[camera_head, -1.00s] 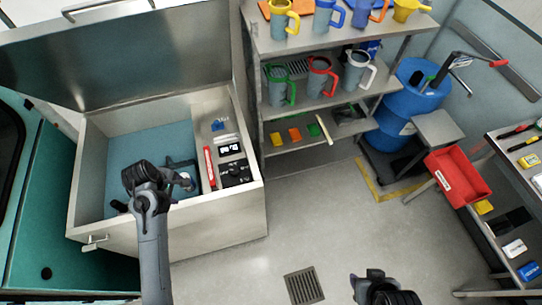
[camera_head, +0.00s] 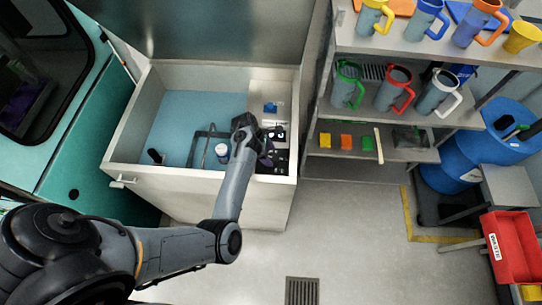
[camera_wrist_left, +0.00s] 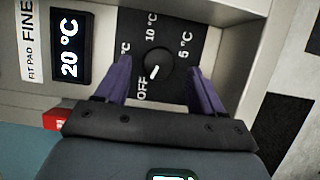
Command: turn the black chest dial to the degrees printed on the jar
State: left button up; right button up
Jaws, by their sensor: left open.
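The black dial (camera_wrist_left: 158,64) is on a dark panel with OFF, 10 °C and 5 °C marks in the left wrist view; another °C mark is partly hidden. Its white pointer mark faces OFF. My left gripper (camera_wrist_left: 160,72) is open, its purple fingers on either side of the dial; contact cannot be told. In the head view my left gripper (camera_head: 258,145) is over the panel at the right side of the open chest (camera_head: 197,183). The jar (camera_head: 222,153), with a white lid, stands inside the chest; its print is unreadable here. My right gripper is out of view.
A lit display (camera_wrist_left: 70,47) beside the dial reads 20 °C. A wire rack (camera_head: 200,150) and a dark object (camera_head: 155,156) are in the chest. A shelf (camera_head: 400,42) with several mugs stands to the right.

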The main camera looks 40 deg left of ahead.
aim_at(272, 160)
pick_arm(q)
jog(key=shift+x, duration=1.25)
jog(key=c, duration=1)
jog(key=shift+r, duration=0.1)
